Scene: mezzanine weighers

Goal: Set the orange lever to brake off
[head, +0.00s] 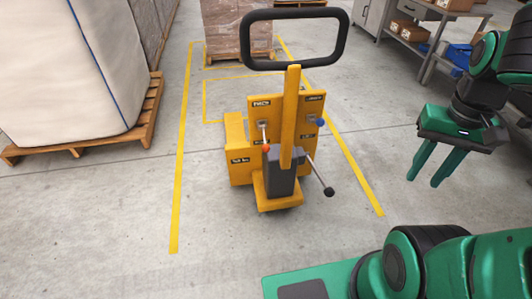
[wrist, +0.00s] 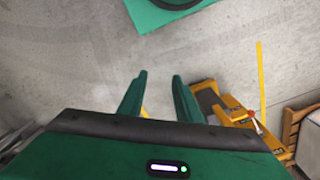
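The orange lever (head: 266,147) is a short pale rod with an orange ball knob on the left of the yellow pallet truck's (head: 240,164) upright panel in the head view. Its knob hangs below the rod's upper end. Small dark labels sit above and below it, too small to read surely. In the wrist view the orange knob (wrist: 252,113) shows at the right, on the truck (wrist: 238,116). My gripper (head: 424,181) is open and empty, well to the right of the truck, fingers pointing down. In the wrist view its fingers (wrist: 159,76) have bare floor between them.
A blue-knobbed lever (head: 320,121) is on the panel's right, and a black-knobbed lever (head: 329,191) sticks out lower right. The black handle loop (head: 246,42) rises above. A white sack (head: 60,80) on a pallet stands left, a workbench (head: 425,14) back right. Floor around the truck is clear.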

